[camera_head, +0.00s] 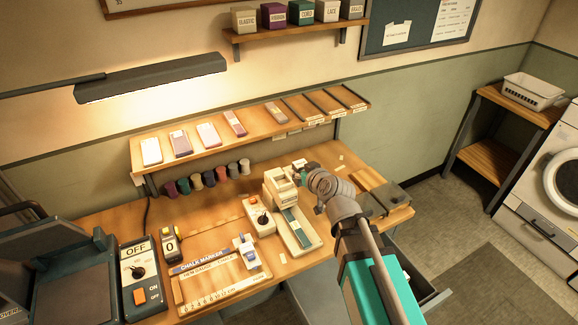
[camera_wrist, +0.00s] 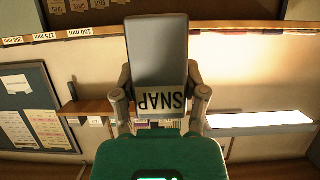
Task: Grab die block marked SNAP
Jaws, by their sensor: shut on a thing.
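The die block (camera_wrist: 157,48) marked SNAP is a grey block with a pale label in the wrist view. The lettering appears upside down there. My gripper (camera_wrist: 159,98) has one finger on each side of the block, near its labelled end, and is shut on it. In the head view my gripper (camera_head: 318,182) is over the right part of the workbench, beside the cream press. The block cannot be made out clearly in that view.
A cream press (camera_head: 283,188) stands on the workbench (camera_head: 215,262) by the arm. A shelf (camera_head: 262,123) with several blocks and empty slots runs behind. A control box (camera_head: 138,270) reads OFF. A dark tray (camera_head: 385,200) lies at the right. A lamp (camera_head: 150,78) hangs over the shelf.

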